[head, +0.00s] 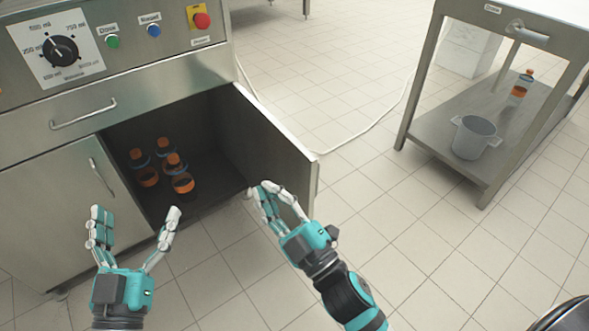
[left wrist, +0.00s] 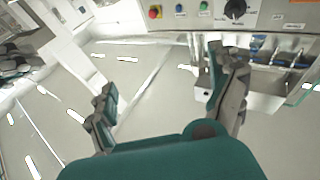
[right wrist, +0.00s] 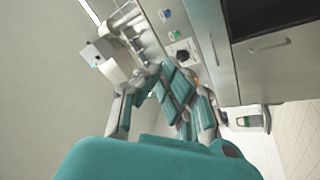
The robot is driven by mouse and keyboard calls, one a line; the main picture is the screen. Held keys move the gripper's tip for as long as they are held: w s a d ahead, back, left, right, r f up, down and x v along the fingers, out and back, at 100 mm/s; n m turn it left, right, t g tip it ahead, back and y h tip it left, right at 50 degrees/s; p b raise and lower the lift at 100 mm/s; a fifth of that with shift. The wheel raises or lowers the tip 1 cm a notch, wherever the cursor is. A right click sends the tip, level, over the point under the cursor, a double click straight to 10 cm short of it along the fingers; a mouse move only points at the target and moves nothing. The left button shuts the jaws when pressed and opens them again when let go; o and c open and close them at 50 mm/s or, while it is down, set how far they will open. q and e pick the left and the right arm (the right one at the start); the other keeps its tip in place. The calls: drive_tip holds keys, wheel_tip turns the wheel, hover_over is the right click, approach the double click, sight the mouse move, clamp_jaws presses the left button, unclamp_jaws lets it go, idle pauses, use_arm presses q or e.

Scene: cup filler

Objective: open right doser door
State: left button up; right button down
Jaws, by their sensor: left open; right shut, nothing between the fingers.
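The right doser door (head: 262,137) stands swung wide open in the head view, its hinge side at the cabinet's right end. The open compartment (head: 214,190) shows behind it, with several orange-capped bottles (head: 182,183) inside. My right gripper (head: 273,192) is shut and empty, close to the lower front edge of the door; I cannot tell whether it touches it. My left gripper (head: 136,222) is open and empty in front of the compartment. It also shows in the left wrist view (left wrist: 165,95), and the right one in the right wrist view (right wrist: 160,95).
The closed left door (head: 62,195) and a drawer (head: 85,112) lie beside and above the compartment. A dial panel (head: 57,50) and a red button (head: 202,20) are on top. A steel table (head: 425,125) with a grey pot (head: 474,138) stands right. The tiled floor between is clear except for a cable.

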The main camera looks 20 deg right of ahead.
drive_tip(key=w+d+f+n+g+h+p, duration=0.1)
drive_tip(key=w+d+f+n+h, duration=0.15)
drive_tip(key=f+h, duration=0.2)
drive_tip(key=w+d+f+n+g+h+p, duration=0.1)
drive_tip(key=w+d+f+n+h+p, duration=0.1)
drive_tip(key=d+f+h, duration=0.3)
use_arm(q)
drive_tip(key=s+a+f+g+y, duration=0.1)
drive_tip(key=s+a+f+g, duration=0.1)
drive_tip(key=f+g, duration=0.3)
drive_tip(key=s+a+f+g+y, duration=0.2)
drive_tip(key=s+f+g, duration=0.2)
drive_tip(key=f, duration=0.7)
drive_tip(key=shift+s+f+g+y+p, duration=0.3)
drive_tip(key=shift+g+p, duration=0.15)
drive_tip(key=shift+g, duration=0.75)
use_arm(e)
drive_tip(key=w+d+f+y, duration=0.1)
drive_tip(key=w, duration=0.9)
drive_tip(key=shift+w+d+f, duration=0.15)
drive_tip(key=shift+w+d, duration=0.1)
drive_tip(key=shift+w, duration=0.15)
use_arm(q)
drive_tip(key=shift+a, duration=0.1)
use_arm(e)
drive_tip(key=shift+y, duration=0.25)
